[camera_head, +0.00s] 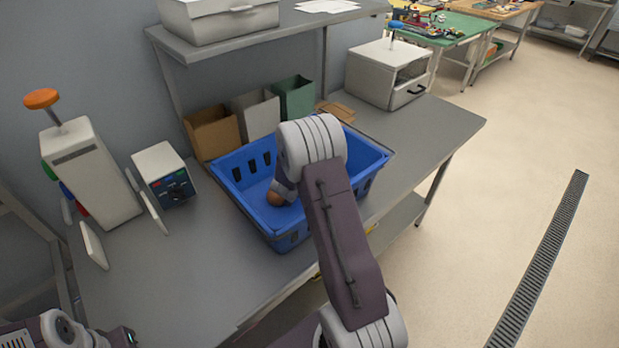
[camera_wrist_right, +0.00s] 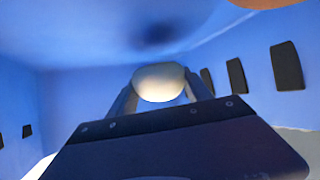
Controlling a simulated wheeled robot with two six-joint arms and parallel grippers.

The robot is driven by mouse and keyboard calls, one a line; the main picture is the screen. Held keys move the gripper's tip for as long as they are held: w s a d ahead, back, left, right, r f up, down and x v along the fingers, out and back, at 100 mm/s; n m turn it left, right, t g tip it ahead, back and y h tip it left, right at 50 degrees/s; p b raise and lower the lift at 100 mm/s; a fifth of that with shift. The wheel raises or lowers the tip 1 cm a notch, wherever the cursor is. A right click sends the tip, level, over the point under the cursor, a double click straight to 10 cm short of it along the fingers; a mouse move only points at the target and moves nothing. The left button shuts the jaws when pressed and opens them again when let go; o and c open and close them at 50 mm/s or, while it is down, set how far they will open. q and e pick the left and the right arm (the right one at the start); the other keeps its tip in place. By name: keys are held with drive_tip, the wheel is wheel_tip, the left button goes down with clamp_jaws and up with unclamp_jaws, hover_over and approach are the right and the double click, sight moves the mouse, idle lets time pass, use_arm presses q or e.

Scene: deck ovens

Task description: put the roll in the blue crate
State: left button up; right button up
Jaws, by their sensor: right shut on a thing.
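The blue crate (camera_head: 252,216) stands on the grey worktable. My right arm reaches over its near side, with the wrist down in the crate. The brown roll (camera_head: 276,198) shows inside the crate beside my wrist in the head view. In the right wrist view my right gripper (camera_wrist_right: 160,88) is shut on a pale, rounded thing, which looks like the roll (camera_wrist_right: 160,78), with blue crate walls around it. The right fingertips are hidden by the arm in the head view. Part of my left arm shows at the lower left, with its jaws out of sight.
Brown, white and green bins (camera_head: 255,115) stand behind the crate. A white machine with an orange knob (camera_head: 42,98) and a small control box (camera_head: 165,175) stand left. A white oven-like box (camera_head: 388,75) stands at the back right. An orange-brown edge (camera_wrist_right: 262,3) shows at the wrist view's top.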

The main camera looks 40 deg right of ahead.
drive_tip(key=f, duration=0.3)
drive_tip(key=shift+s+f+b, duration=0.2)
drive_tip(key=shift+s+b, duration=0.05)
drive_tip(key=shift+b, duration=0.1)
drive_tip(key=shift+w+f, duration=0.1)
drive_tip(key=shift+w, duration=0.1)
drive_tip(key=shift+f, duration=0.15)
drive_tip(key=o, duration=1.3)
drive_tip(key=shift+o, duration=0.2)
drive_tip(key=shift+s+a+r, duration=0.2)
drive_tip(key=shift+a+r, duration=0.05)
drive_tip(key=shift+r, duration=0.15)
drive_tip(key=v, duration=0.7)
drive_tip(key=shift+f, duration=0.1)
